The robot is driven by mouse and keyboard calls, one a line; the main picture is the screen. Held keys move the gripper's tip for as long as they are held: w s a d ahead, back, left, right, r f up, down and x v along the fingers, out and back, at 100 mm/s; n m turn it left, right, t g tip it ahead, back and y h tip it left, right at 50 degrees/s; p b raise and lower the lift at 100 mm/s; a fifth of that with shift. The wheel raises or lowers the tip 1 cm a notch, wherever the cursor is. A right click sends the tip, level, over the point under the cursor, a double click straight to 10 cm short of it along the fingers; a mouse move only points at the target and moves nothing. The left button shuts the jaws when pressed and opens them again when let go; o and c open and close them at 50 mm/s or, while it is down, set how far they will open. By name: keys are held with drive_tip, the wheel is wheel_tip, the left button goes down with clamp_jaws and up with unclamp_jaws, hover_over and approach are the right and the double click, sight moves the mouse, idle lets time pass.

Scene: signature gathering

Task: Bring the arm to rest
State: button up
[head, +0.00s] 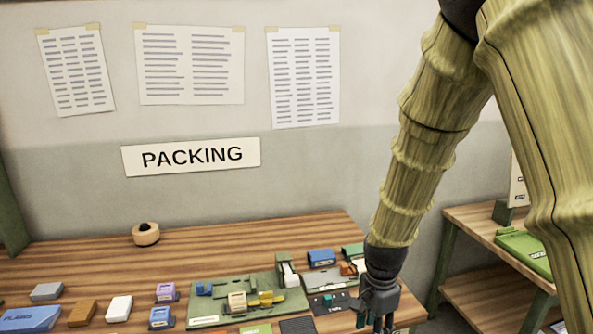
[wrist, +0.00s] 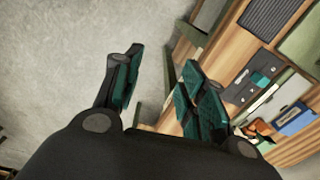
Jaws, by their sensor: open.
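My gripper (head: 378,312) hangs at the right front edge of the wooden packing table (head: 200,245) in the head view, pointing down. In the wrist view my gripper (wrist: 165,95) has its two dark green fingers spread apart with nothing between them. Grey floor shows between and beyond the fingers there, and the table edge lies under the right finger. My arm comes down from the upper right of the head view.
A green board (head: 215,308) with small coloured parts lies on the table beside my gripper, with a dark tray (head: 328,302) close by. Several coloured blocks and a tape roll (head: 146,234) lie further left. A second shelf table (head: 470,222) stands right, across a gap.

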drive_tip(key=s+d+f+n, duration=0.1)
drive_tip(key=s+f+n, duration=0.1)
drive_tip(key=s+f, duration=0.35)
drive_tip(key=s+d+f+n, duration=0.1)
drive_tip(key=s+f+n, duration=0.1)
drive_tip(key=f, duration=0.6)
drive_tip(key=s+d+f+n, duration=0.1)
drive_tip(key=s+f+n, duration=0.15)
drive_tip(key=f, duration=0.45)
drive_tip(key=s+d+f+n, duration=0.1)
drive_tip(key=s+f+n, duration=0.2)
drive_tip(key=s+f, duration=0.3)
drive_tip(key=s+d+f+n, duration=0.1)
drive_tip(key=s+f+n, duration=0.3)
drive_tip(key=s, duration=1.1)
wheel_tip(320, 180, down, 3)
drive_tip(key=shift+s+r, duration=0.15)
